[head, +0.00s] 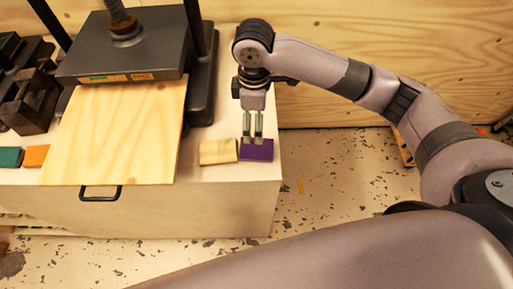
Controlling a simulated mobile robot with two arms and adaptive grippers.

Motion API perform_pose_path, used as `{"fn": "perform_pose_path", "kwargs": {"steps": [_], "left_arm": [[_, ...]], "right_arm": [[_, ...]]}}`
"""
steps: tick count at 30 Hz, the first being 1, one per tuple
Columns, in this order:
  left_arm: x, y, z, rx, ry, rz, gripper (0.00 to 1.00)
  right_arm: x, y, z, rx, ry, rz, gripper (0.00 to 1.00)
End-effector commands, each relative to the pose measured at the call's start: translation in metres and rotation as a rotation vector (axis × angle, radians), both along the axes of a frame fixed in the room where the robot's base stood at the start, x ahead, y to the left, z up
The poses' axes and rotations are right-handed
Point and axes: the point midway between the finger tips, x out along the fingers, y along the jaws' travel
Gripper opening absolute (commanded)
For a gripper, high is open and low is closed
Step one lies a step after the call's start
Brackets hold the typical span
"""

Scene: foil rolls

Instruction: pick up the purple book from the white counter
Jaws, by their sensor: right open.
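The purple book (257,152) lies flat on the white counter (215,175), close to its right front corner. My right gripper (252,141) points down directly over the book, with its two fingers slightly apart and nothing seen between them. The fingertips overlap the book's rear left part in the picture; I cannot tell whether they touch it. My left gripper is not in view.
A pale wooden block or book (218,151) lies just left of the purple book. A wooden board (115,130) sits under a dark press (125,50). A teal book (10,157) and an orange book (36,156) lie at the far left. A plywood wall stands behind.

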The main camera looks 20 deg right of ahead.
Motion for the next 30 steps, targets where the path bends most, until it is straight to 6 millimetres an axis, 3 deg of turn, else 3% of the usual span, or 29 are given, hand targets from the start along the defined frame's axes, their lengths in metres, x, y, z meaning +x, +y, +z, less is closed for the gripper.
{"fn": "perform_pose_path", "kwargs": {"steps": [9, 17, 23, 30], "left_arm": [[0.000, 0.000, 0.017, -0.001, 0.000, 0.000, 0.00], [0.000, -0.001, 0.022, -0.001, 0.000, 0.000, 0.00], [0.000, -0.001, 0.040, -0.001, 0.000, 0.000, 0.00], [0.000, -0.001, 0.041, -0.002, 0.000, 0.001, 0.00]], "right_arm": [[-0.001, 0.000, -0.064, 0.000, 0.002, -0.001, 0.80], [-0.001, -0.001, -0.085, 0.001, 0.000, 0.000, 0.80], [-0.003, -0.005, -0.110, -0.001, 0.001, 0.000, 0.80], [-0.002, -0.005, -0.134, 0.000, -0.002, 0.001, 0.80]]}}
